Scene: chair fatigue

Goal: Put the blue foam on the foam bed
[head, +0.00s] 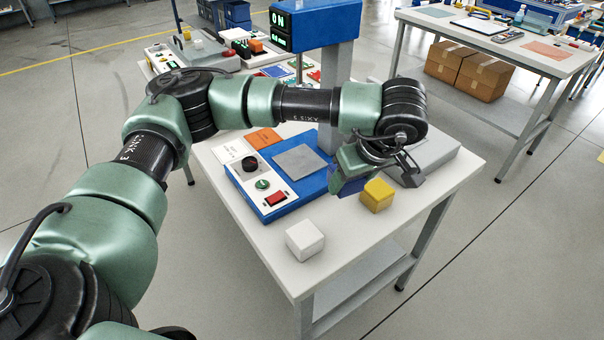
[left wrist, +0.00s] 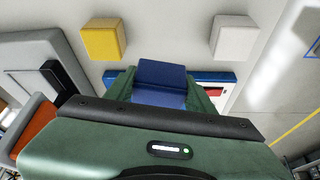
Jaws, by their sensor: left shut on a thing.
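My left gripper (head: 352,172) is shut on the blue foam (head: 348,187) and holds it near the right side of the blue machine. In the left wrist view the blue foam (left wrist: 162,75) sits between the green fingers. The foam bed, which I take to be the grey square pad (head: 300,161) on the blue machine, is bare and lies left of the gripper. A yellow foam block (head: 377,195) is just right of the held foam, and a white foam block (head: 305,240) is at the table's front. My right gripper is not in view.
The blue machine base (head: 318,192) has a black knob (head: 250,163), a green button (head: 262,184) and a red switch (head: 276,199). A blue display post (head: 325,25) rises behind it. A grey device (head: 440,158) stands right. White tabletop (head: 350,240) is clear in front.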

